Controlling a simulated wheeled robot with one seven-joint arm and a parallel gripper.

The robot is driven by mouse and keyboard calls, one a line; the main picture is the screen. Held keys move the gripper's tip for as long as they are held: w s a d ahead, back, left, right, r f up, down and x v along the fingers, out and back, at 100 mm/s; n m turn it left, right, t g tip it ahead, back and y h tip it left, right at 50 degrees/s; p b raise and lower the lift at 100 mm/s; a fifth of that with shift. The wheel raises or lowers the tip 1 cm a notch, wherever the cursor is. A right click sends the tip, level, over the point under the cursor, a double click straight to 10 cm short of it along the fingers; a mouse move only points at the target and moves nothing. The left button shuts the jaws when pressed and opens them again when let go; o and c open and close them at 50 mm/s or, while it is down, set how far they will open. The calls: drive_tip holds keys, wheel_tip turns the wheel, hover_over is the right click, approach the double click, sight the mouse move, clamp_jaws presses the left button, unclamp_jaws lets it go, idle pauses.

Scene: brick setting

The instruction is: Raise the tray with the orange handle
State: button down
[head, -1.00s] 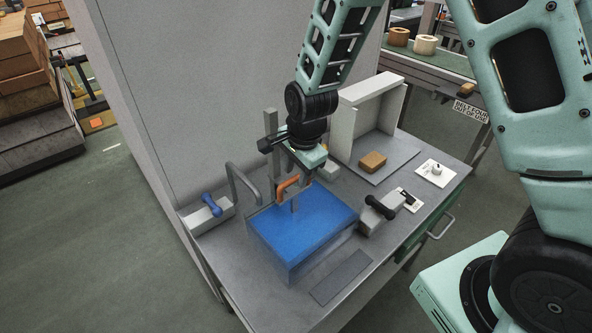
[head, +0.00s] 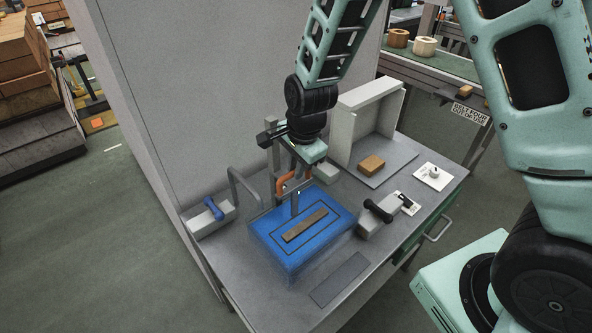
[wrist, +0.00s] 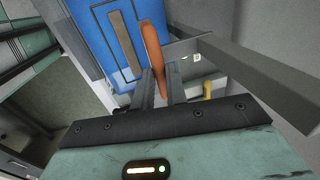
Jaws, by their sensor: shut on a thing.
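The orange handle (head: 281,185) stands at the back edge of a blue, box-shaped bath or tray (head: 327,255) on the bench. My gripper (wrist: 161,72) is shut on the handle, which passes between its fingers in the wrist view. A flat brown bar (head: 306,225) lies inside a dark rectangular outline on the blue surface. The bar also shows in the wrist view (wrist: 125,42). I cannot tell whether the bar's support is above or level with the blue surface. My wrist hides part of the handle in the head view.
A grey bent pipe (head: 238,178) and a block with a blue lever (head: 212,210) stand left of the blue box. A block with a black handle (head: 377,212) stands right. A grey open frame with an orange-brown block (head: 371,165) stands behind right. The bench front has clear room.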

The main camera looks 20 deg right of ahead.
wheel_tip(320, 180, up, 7)
drive_tip(key=p, duration=0.3)
drive_tip(key=shift+p, duration=0.3)
drive_tip(key=shift+w+r, duration=0.15)
drive_tip(key=shift+r, duration=0.05)
drive_tip(key=c, duration=1.4)
unclamp_jaws()
drive_tip(key=shift+r, duration=0.1)
drive_tip(key=s+d+r+b, duration=0.1)
drive_tip(key=s+r+b, duration=0.2)
drive_tip(key=r, duration=1.4)
drive_tip(key=shift+s, duration=0.25)
